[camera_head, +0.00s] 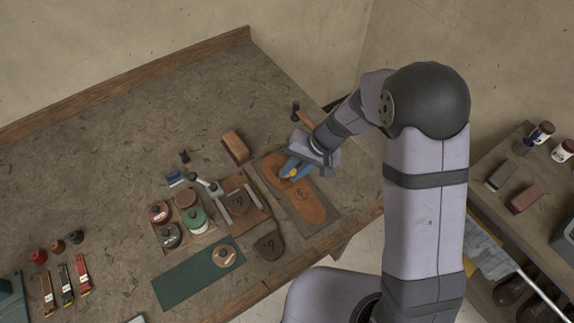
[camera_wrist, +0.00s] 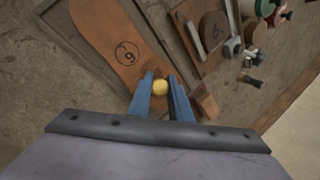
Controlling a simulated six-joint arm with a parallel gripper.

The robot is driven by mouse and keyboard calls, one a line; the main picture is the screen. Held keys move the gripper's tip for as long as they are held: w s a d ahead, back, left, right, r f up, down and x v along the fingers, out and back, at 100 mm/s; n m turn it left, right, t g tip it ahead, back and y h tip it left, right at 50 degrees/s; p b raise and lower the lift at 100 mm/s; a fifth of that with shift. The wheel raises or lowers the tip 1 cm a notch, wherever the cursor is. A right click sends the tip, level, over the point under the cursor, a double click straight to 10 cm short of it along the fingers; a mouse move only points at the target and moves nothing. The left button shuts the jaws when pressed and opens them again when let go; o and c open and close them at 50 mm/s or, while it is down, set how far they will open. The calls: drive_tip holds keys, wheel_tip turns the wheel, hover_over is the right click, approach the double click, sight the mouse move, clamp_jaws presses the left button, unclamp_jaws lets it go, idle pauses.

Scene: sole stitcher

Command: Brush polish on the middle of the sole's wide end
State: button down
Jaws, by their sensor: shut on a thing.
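The orange-brown sole (camera_head: 307,206) lies on a darker mat (camera_head: 327,222) on the bench, marked with a circled number. It also shows in the wrist view (camera_wrist: 112,38), running from the upper left down to my gripper. My gripper (camera_head: 289,171) is over the sole's upper-left part in the head view. Its blue fingers (camera_wrist: 161,92) are shut on a slim tool with a round yellow end (camera_wrist: 161,84), seemingly the brush. The tool's lower end is mostly hidden; a darker patch shows on the sole beside the fingers. I cannot tell if the brush touches.
A wooden block-like brush (camera_head: 236,147) lies left of the sole. A hammer (camera_head: 303,116) lies behind my gripper. The bench's upper left is clear.

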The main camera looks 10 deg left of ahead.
sight(281, 168)
drive_tip(key=s+d, duration=0.3)
drive_tip(key=shift+s+d+f+b, duration=0.2)
drive_tip(key=shift+b, duration=0.2)
drive_tip(key=shift+s+d+r, duration=0.15)
drive_tip(key=shift+s+r, duration=0.05)
drive_tip(key=shift+w+a, duration=0.1)
drive_tip(key=shift+a, duration=0.2)
drive_tip(key=shift+w+a+p, duration=1.2)
drive_tip(key=shift+w+a, duration=2.05)
drive_tip(key=shift+w+a+f+b, duration=0.15)
drive_tip(key=shift+w+f+b, duration=0.1)
drive_tip(key=shift+b, duration=0.1)
drive_tip(key=shift+s+d+r+b, duration=0.1)
drive_tip(key=shift+s+d+b, duration=1.3)
drive_tip(key=shift+s+d, duration=1.1)
drive_tip(key=shift+s+d+b, duration=0.6)
drive_tip(key=shift+s+d, duration=0.4)
drive_tip(key=shift+s, duration=0.1)
wheel_tip(281, 168, up, 3)
drive_tip(key=shift+s+d+r+p, duration=0.1)
drive_tip(key=shift+r+p, duration=0.1)
drive_tip(key=shift+p, duration=0.9)
wheel_tip(281, 168, up, 5)
drive_tip(key=p, duration=0.4)
